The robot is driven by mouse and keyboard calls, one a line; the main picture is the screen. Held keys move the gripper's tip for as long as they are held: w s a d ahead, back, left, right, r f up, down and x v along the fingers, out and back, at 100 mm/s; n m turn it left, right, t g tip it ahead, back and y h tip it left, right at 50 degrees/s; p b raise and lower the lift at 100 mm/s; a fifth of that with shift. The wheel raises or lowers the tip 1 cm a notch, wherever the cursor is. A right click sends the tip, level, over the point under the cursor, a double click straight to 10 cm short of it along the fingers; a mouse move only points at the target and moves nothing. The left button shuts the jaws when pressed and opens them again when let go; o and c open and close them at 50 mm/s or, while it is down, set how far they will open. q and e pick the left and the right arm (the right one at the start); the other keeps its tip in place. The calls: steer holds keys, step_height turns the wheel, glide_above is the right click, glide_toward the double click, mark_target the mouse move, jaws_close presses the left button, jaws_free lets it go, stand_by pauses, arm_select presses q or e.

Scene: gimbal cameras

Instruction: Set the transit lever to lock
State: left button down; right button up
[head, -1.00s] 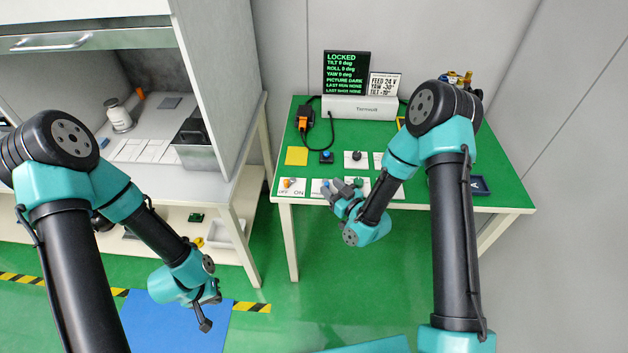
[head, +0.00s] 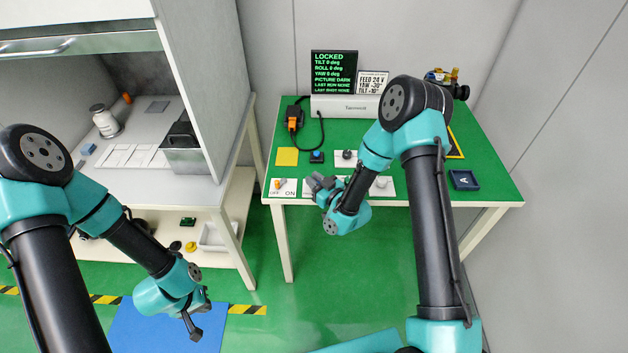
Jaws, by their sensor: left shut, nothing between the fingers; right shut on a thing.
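My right gripper (head: 316,183) is at the front edge of the green bench (head: 420,170), over the row of white control plates. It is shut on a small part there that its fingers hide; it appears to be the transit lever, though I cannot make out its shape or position. The black display (head: 334,71) at the back reads LOCKED, with tilt, roll and yaw at 0 deg and picture dark. My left gripper (head: 193,328) is shut and empty, low over the blue floor mat, away from the bench.
Left of the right gripper is an OFF/ON plate (head: 283,187) with an orange switch. A blue button (head: 316,156), a dark knob (head: 347,155) and a grey knob (head: 381,182) are close by. A navy box marked A (head: 464,180) sits at right. A cabinet (head: 205,80) stands left.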

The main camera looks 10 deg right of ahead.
jaws_close()
steer(key=shift+d, duration=0.1)
steer(key=shift+s+d+n+g+y, duration=0.1)
steer(key=shift+d+n+g+y, duration=0.1)
steer(key=shift+n+g+y, duration=1.25)
steer(key=shift+t+y, duration=0.25)
steer(key=shift+y, duration=0.1)
steer(key=o, duration=0.6)
jaws_free()
steer(key=shift+s, duration=0.1)
steer(key=v, duration=1.7)
